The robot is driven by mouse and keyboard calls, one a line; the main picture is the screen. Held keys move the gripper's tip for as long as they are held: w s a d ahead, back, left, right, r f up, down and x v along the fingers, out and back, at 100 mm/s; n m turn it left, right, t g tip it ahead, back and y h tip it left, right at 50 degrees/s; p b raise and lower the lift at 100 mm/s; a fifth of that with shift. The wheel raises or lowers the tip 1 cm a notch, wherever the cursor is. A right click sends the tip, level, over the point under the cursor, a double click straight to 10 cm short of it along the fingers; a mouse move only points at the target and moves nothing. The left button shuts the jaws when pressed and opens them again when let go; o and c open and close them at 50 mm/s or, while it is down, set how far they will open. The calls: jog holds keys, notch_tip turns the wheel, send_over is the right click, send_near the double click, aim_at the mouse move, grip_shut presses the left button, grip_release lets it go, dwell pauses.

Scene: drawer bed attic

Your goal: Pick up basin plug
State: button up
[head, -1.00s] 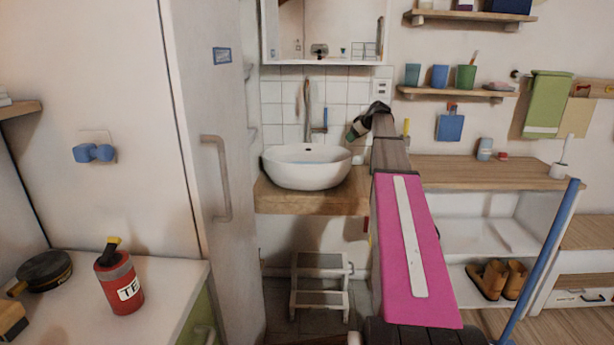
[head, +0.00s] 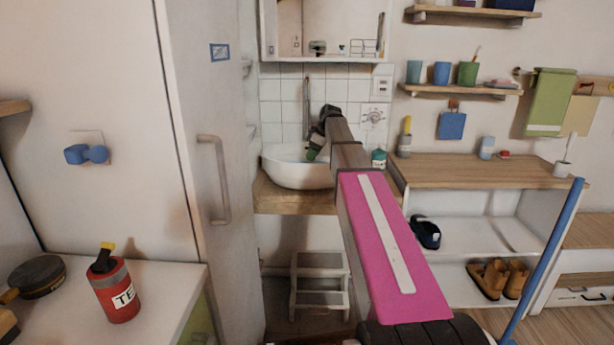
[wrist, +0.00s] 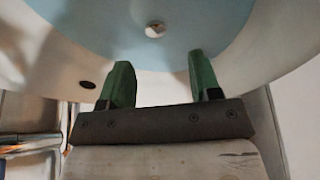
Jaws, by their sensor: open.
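The white basin (head: 288,176) sits on a wooden counter below the mirror. In the wrist view its inside (wrist: 255,50) shows pale blue at the bottom, which looks like water. A small pale round piece, apparently the basin plug (wrist: 155,30), lies at the bottom of the basin near the top of the wrist view. My gripper (wrist: 162,82) is open and empty, its two green fingers pointing toward the plug but apart from it. In the head view my gripper (head: 314,150) is over the basin, and the plug is hidden.
The tap (head: 307,95) rises behind the basin. A small green bottle (head: 379,158) stands right of the basin. A tall cabinet (head: 215,180) is to the left and a step stool (head: 319,283) is below.

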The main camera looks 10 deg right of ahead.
jog(key=x, duration=0.8)
jog(key=shift+w+d+f, duration=0.15)
jog(key=shift+w+f, duration=0.05)
jog(key=shift+f, duration=0.05)
jog(key=c, duration=1)
